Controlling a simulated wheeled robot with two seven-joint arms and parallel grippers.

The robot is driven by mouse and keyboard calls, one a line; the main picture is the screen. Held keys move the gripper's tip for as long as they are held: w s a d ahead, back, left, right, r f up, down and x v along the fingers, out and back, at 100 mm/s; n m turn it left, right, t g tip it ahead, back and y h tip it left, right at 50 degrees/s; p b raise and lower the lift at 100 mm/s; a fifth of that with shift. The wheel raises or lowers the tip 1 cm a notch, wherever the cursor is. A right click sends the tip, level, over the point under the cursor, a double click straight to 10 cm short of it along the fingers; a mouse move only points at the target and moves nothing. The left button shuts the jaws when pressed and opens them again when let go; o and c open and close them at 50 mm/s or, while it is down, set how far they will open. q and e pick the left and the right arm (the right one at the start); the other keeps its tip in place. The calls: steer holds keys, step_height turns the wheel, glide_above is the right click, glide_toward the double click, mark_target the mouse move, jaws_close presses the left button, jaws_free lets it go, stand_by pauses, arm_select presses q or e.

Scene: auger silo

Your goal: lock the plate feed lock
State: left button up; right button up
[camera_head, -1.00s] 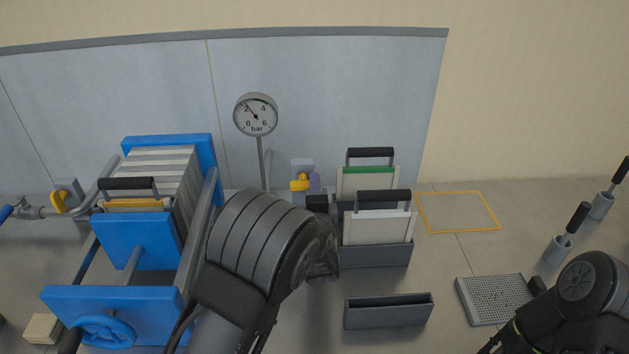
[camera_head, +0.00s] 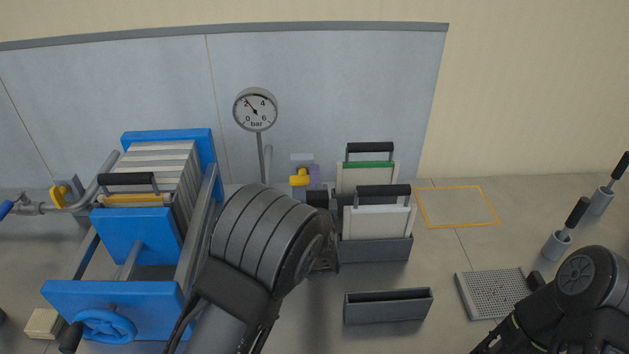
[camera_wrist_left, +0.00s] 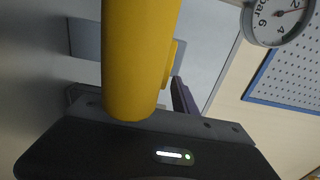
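I take the small fitting left of the plate racks to be the plate feed lock. It has a yellow knob (camera_head: 299,179) with a purple part (camera_head: 313,172) behind it. My left gripper (camera_head: 319,201) is at this fitting, just below and right of the knob, partly hidden by my left arm. In the left wrist view a yellow cylinder (camera_wrist_left: 140,55) stands large and close against the gripper, with a dark purple edge (camera_wrist_left: 182,100) beside it. The finger opening is hidden. My right arm is at the lower right; its finger opening cannot be made out.
A blue plate press (camera_head: 135,245) stands at left. A rack (camera_head: 375,249) with handled plates stands right of my left gripper, close to it. An empty grey holder (camera_head: 388,312) and a perforated tray (camera_head: 492,294) lie nearer. The orange outlined area (camera_head: 458,207) is clear.

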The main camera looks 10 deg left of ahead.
arm_select(q)
steer(key=b+v, duration=0.1)
steer(key=v, duration=0.6)
steer(key=shift+s, duration=0.4)
steer(key=shift+d, duration=0.1)
